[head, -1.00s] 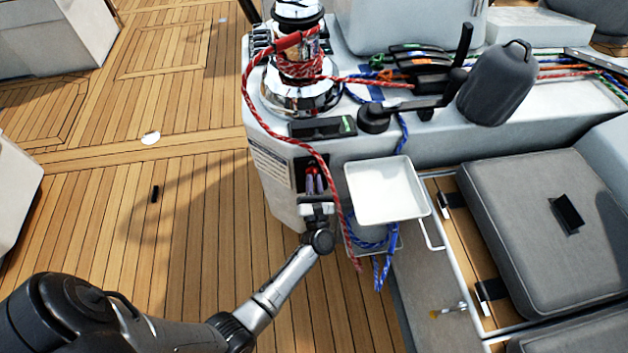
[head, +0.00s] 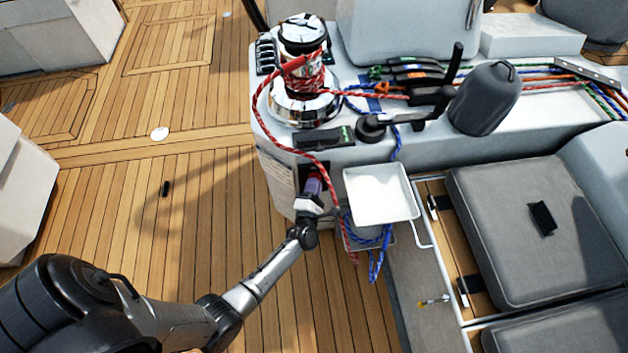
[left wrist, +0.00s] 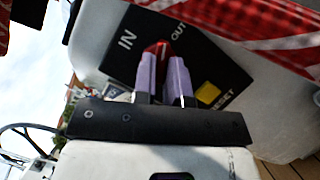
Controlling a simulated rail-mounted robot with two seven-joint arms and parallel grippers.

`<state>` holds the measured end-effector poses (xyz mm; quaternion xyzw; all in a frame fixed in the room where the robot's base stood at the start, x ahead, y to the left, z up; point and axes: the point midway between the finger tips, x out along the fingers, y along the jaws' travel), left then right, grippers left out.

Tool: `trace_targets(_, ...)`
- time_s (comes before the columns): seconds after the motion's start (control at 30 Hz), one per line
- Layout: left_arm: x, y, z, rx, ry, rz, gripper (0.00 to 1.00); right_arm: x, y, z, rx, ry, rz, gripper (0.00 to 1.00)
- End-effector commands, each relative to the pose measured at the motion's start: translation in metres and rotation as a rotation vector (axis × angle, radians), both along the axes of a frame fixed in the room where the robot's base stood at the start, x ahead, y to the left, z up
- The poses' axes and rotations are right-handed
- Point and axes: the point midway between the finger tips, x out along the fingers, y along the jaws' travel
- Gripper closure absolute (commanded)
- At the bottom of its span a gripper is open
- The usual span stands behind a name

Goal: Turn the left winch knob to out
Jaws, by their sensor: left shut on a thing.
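The winch knob is red (left wrist: 160,49), on a black panel (left wrist: 209,62) with white IN and OUT lettering and a yellow RESET square. My left gripper (head: 314,184) has its purple fingers at this panel on the front face of the pale console (head: 283,205). In the left wrist view the fingers (left wrist: 165,72) are shut on the knob, one on each side. The knob's visible red end lies between the IN and OUT words; its exact setting is hard to tell. The fingers hide the rest of it. My right gripper is not in view.
A red rope (head: 263,101) hangs from the chrome winch (head: 304,105) close beside my gripper. A white tray (head: 381,193) sticks out just right of it, with blue rope (head: 374,262) below. The teak deck (head: 110,215) at left is mostly clear.

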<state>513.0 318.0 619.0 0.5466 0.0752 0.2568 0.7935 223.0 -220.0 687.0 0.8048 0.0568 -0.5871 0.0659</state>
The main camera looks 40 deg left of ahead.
Motion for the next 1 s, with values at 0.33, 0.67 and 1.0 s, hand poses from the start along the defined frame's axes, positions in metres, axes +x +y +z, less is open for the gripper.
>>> trace_targets(0.33,0.001,0.0,0.006,0.172,0.208,0.0,1.0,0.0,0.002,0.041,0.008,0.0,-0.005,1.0)
trace_targets(0.67,0.0,0.0,0.004,0.262,0.319,0.0,1.0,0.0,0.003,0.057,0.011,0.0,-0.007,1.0)
trace_targets(1.0,0.0,0.001,0.001,0.289,0.353,-0.002,1.0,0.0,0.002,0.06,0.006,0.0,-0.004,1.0)
